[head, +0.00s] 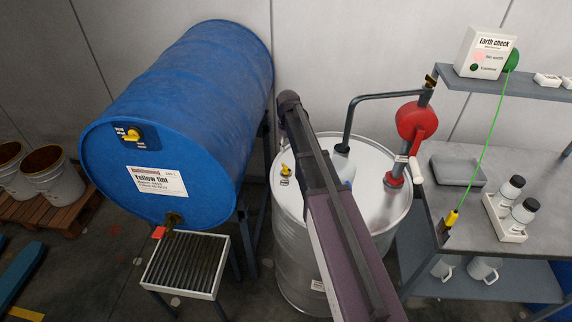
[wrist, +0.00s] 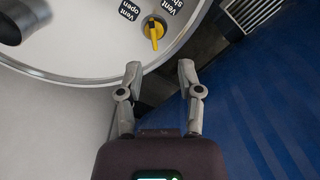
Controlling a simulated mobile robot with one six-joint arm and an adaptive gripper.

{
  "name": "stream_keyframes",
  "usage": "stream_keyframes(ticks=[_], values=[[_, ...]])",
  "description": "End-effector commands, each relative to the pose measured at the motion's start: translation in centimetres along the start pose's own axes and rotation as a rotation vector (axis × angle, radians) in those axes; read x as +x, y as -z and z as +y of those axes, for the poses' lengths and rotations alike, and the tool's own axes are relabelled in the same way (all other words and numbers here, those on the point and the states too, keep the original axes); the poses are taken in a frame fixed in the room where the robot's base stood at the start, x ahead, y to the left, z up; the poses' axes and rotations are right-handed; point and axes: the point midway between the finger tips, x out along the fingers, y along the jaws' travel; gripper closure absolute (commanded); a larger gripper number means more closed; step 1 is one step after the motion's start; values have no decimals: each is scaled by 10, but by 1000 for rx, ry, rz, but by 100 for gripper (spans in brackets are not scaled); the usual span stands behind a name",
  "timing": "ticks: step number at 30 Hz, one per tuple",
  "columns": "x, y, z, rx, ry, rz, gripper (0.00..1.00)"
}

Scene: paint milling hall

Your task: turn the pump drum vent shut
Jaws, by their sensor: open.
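The pump drum (head: 335,215) is a pale metal drum with a white top, standing upright right of centre in the head view. Its vent is a small yellow knob (head: 285,170) at the left of the top. In the wrist view the vent knob (wrist: 154,30) lies near the rim, with its narrow handle pointing down the picture. Labels reading Vent open (wrist: 130,10) and Vent shut (wrist: 172,5) appear upside down beyond it. My gripper (wrist: 159,68) is open and empty, its fingertips below the knob in the picture and apart from it. The head view does not show the fingers clearly.
A blue drum (head: 190,110) with its own yellow knob (head: 132,135) lies on a stand at left, above a grated tray (head: 185,265). A red pump (head: 415,122) with a bent pipe rises from the drum top. A bench (head: 455,200) stands at right.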

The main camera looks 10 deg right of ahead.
Motion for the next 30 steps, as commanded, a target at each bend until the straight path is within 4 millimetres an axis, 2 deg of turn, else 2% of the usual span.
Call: stream_keyframes(ticks=[1,6,21,30], values=[[-2,16,6,-16,0,0,53],[-4,32,13,-48,0,0,53],[-2,32,14,-53,0,0,53],[10,32,15,-52,0,0,53]])
